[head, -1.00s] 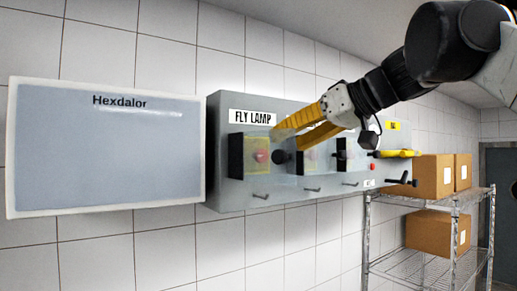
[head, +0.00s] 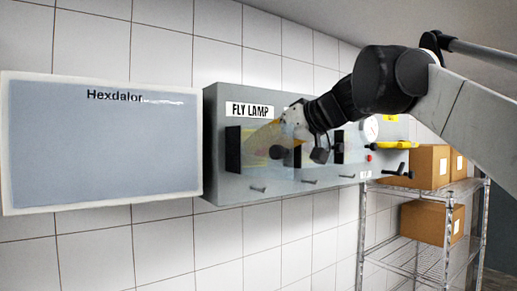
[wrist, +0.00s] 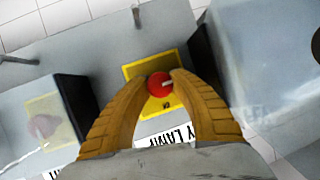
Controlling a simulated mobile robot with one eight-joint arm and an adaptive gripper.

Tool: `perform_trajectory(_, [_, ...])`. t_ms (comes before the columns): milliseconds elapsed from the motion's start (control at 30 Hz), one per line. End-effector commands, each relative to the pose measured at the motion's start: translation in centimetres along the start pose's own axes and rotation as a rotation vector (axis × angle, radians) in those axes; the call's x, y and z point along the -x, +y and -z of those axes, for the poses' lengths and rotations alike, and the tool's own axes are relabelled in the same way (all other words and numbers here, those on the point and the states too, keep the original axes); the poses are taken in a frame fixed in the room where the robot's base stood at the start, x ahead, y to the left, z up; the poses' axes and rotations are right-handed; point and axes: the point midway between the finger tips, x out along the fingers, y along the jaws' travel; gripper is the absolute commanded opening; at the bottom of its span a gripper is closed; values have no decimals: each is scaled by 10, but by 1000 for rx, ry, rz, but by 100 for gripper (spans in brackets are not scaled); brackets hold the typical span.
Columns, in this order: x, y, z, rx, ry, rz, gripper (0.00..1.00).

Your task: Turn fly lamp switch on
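The fly lamp switch is a red knob (wrist: 160,85) with a white mark, on a yellow plate (wrist: 137,69) in the wrist view. Upside down below it is part of the FLY LAMP label, which reads upright in the head view (head: 250,110). My gripper (wrist: 162,77) has its two yellow fingers curved in, with the tips close against both sides of the knob; it looks shut on it. In the head view my gripper (head: 254,145) reaches the panel under the label, and its fingers and wrist hide the knob.
The grey panel (head: 225,190) carries other switches, dark side guards (head: 233,150), small levers below, a gauge (head: 370,128) and a yellow handle (head: 397,145). A Hexdalor board (head: 103,150) stands at left. A wire shelf (head: 410,258) with boxes is at right.

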Motion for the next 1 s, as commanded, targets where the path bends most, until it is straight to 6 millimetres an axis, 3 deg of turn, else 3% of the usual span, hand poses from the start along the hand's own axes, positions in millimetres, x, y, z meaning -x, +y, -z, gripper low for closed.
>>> perform_trajectory(467, [0, 1, 0, -46, 7, 20, 0])
perform_trajectory(1000, [0, 2, 0, -435, 69, 190, 0])
